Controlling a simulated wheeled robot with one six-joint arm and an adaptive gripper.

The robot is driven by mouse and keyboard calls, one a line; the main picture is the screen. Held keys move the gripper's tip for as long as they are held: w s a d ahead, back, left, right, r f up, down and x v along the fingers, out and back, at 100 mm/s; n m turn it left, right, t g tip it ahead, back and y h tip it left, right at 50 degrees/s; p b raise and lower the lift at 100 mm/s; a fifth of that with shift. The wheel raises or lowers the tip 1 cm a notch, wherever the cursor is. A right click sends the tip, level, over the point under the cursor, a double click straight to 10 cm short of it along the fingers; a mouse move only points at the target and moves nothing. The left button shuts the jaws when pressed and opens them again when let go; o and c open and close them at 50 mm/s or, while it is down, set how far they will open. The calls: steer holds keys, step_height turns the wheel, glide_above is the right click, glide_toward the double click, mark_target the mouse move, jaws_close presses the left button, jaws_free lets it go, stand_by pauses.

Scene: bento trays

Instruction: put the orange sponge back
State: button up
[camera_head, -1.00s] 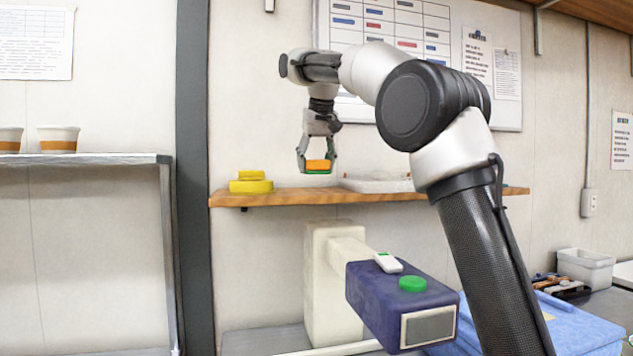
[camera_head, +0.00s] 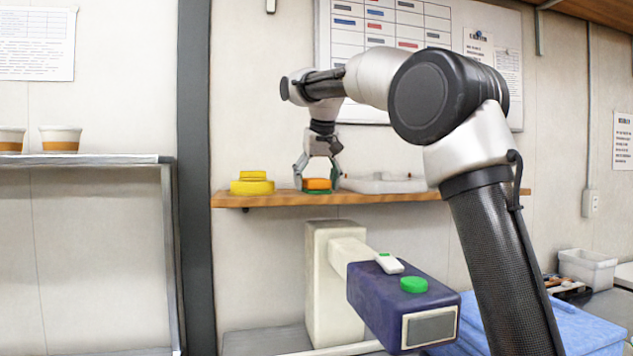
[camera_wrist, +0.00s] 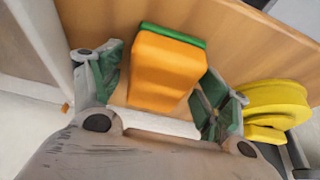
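The orange sponge (camera_head: 317,184), with a green layer underneath, rests on the wooden shelf (camera_head: 400,199), between the yellow pieces and a pale tray. In the wrist view the sponge (camera_wrist: 165,70) lies flat on the wood. My gripper (camera_head: 317,184) points down over it, with one finger on each side. In the wrist view the gripper's green-padded fingers (camera_wrist: 160,88) stand apart from the sponge, with a clear gap on the left and a narrower one on the right. The gripper looks open around it.
Yellow round pieces (camera_head: 252,184) sit close by on the left; they also show in the wrist view (camera_wrist: 275,100). The pale tray (camera_head: 385,185) is close on the right. A purple-and-cream machine (camera_head: 400,305) stands below the shelf. Paper cups (camera_head: 60,139) stand on the left rack.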

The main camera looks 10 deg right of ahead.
steer(key=v, duration=1.2)
steer(key=shift+s+r, duration=0.1)
steer(key=shift+s, duration=0.05)
